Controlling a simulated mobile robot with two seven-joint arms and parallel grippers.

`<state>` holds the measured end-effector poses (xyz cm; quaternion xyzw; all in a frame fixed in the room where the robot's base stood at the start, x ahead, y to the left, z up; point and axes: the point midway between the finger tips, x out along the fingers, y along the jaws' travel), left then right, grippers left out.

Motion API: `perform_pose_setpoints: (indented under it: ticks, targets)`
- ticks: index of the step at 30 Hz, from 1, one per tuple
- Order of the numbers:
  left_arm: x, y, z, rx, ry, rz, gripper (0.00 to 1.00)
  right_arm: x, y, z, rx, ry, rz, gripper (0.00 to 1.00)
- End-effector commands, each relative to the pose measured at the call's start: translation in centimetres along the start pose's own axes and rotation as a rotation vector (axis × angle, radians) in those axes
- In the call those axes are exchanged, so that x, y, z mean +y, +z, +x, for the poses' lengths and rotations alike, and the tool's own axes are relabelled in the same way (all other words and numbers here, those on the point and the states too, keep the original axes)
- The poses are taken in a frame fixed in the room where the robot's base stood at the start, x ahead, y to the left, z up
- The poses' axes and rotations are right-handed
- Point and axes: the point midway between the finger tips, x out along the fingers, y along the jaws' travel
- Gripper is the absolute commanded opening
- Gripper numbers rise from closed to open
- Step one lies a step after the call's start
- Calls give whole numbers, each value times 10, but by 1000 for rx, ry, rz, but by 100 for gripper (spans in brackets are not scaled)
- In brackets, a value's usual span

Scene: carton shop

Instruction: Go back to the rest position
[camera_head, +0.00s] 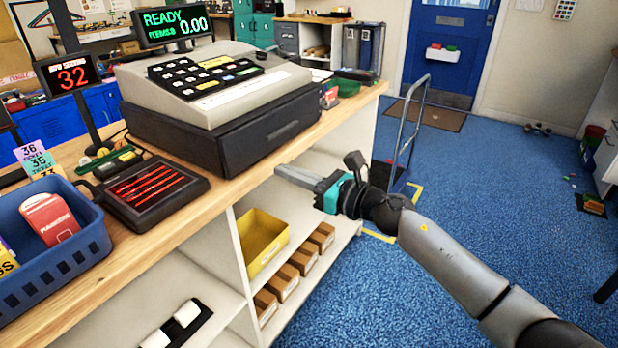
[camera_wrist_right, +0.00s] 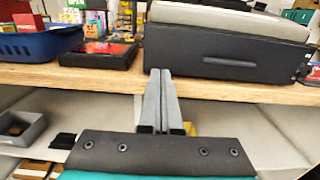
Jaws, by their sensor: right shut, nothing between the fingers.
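My right gripper (camera_head: 297,178) reaches in from the right in the head view. Its fingers are together and empty, in front of the counter's front edge and just below the black cash drawer. In the right wrist view the closed fingers (camera_wrist_right: 161,100) point up toward the counter edge and the cash drawer (camera_wrist_right: 240,57). I see no contact between the fingers and the counter. My left gripper is not in view.
The wooden counter (camera_head: 215,195) carries a cash register (camera_head: 215,85), a black tray (camera_head: 150,193) and a blue basket (camera_head: 60,255). Shelves below hold a yellow bin (camera_head: 263,240) and cartons. A trolley (camera_head: 405,130) stands behind my right arm. Blue floor (camera_head: 480,190) is open at right.

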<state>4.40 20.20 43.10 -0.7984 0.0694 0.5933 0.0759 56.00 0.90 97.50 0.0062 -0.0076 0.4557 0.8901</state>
Motion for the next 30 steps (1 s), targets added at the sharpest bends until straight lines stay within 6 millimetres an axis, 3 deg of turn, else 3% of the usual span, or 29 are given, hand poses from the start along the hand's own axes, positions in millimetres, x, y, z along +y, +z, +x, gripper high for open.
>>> perform_pose_setpoints:
  ticks: [1, 10, 14, 17, 18, 22, 26, 30]
  targets:
    - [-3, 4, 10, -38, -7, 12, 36, 0, -8, -10, 2, -1, 0, 0]
    - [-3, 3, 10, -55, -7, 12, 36, -1, -10, -39, 1, -8, 23, 0]
    - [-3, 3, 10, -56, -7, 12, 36, -20, -43, -50, -6, -99, 261, 0]
    - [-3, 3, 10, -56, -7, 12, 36, -44, -97, -70, -28, -243, 610, 0]
    - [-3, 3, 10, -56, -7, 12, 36, -52, -124, -81, -42, -313, 765, 0]
    - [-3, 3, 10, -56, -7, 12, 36, -65, -212, -127, -106, -546, 1219, 0]
    - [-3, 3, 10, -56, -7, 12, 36, -56, -297, -181, -190, -784, 1594, 0]
    - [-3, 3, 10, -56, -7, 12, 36, -24, -379, -243, -305, -1048, 1929, 0]
